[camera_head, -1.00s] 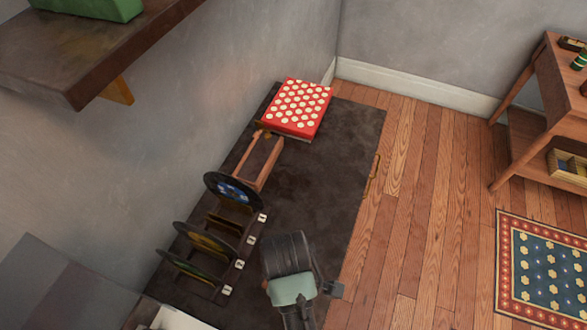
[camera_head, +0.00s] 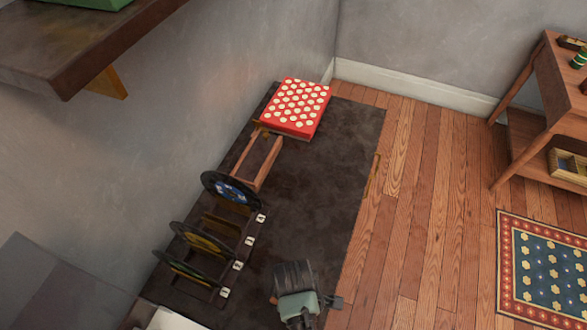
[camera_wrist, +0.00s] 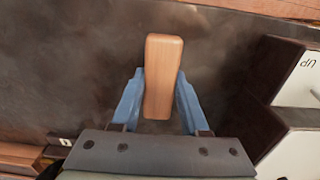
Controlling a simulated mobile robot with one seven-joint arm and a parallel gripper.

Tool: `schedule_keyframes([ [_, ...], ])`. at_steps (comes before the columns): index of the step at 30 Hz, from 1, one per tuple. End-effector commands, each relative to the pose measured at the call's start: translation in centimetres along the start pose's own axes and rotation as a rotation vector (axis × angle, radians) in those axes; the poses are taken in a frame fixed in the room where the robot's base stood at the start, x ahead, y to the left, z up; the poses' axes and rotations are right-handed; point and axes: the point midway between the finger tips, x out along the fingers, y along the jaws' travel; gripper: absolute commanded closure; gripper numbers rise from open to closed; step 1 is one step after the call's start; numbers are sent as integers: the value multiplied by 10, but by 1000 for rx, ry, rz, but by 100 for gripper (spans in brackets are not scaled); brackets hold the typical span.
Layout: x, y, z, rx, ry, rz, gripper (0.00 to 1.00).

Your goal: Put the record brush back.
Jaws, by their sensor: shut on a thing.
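The record brush (camera_wrist: 163,70), a pale wooden block with rounded corners, shows in the wrist view. My gripper (camera_wrist: 158,98) is shut on it, with a blue finger pressed to each side. The brush's underside is hidden. In the head view my gripper (camera_head: 294,290) is low in the picture, over the dark tabletop (camera_head: 330,190), right of the record rack. The brush cannot be made out there.
A rack with several upright records (camera_head: 228,190) and numbered dividers stands along the wall. An open wooden frame (camera_head: 258,160) and a red dotted box (camera_head: 297,106) lie behind it. A white-sided box (camera_wrist: 295,80) is right of the brush.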

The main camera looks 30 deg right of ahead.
Motion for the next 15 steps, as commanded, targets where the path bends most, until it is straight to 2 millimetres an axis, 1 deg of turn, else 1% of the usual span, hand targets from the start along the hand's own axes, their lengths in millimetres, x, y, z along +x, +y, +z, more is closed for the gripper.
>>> schedule_keyframes([
  [4,0,0,0,0,0,1,100],
  [8,4,0,0,0,0,0,100],
  [9,3,0,0,0,0,0,49],
  [13,2,0,0,0,0,0,26],
  [15,2,0,0,0,0,0,26],
])
